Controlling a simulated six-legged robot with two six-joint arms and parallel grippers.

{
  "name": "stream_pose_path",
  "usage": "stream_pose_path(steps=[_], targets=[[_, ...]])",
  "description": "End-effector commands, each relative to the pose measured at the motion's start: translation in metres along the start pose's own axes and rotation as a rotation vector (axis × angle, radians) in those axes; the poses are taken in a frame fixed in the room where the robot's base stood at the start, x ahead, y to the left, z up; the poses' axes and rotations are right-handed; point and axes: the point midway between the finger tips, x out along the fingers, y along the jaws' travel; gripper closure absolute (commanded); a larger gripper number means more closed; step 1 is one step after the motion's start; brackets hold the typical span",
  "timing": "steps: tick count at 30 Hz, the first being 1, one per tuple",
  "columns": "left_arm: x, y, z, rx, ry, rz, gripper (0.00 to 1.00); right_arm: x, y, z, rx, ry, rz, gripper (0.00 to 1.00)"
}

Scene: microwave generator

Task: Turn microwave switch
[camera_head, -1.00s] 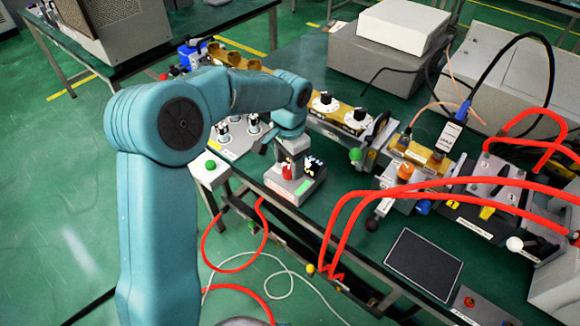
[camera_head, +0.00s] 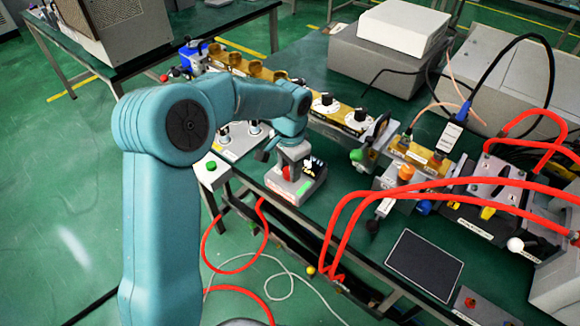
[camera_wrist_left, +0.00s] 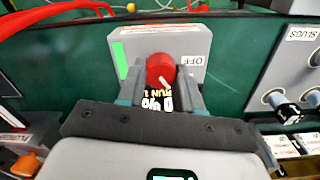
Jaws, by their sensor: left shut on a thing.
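The switch is a grey box (camera_head: 300,192) with a green strip, near the front edge of the table in the head view. In the left wrist view, the switch box (camera_wrist_left: 190,40) carries a green strip at the left and an "OFF" label at the right. Its red knob (camera_wrist_left: 160,70) sits between the fingers of my left gripper (camera_wrist_left: 160,85), which is shut on it. In the head view my left gripper (camera_head: 293,165) reaches down onto the box from above and covers part of the knob. My right gripper is in neither view.
Red hoses (camera_head: 345,215) loop over the table edge, right of the switch. A brass bar with white dials (camera_head: 340,110) stands behind it. A dark flat panel (camera_head: 424,263) lies at the front right. A green-button box (camera_head: 210,170) is left of the switch.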

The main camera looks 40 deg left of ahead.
Motion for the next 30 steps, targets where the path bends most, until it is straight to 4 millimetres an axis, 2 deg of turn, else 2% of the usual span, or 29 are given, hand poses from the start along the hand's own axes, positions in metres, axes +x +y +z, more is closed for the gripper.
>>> stream_pose_path(steps=[8, 30], targets=[[0.000, -0.001, -0.001, -0.162, 0.001, -0.001, 0.96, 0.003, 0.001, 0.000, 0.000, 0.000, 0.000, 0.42], [0.000, -0.002, 0.000, -0.820, 0.003, 0.000, 0.96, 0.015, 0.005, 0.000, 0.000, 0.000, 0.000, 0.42]])
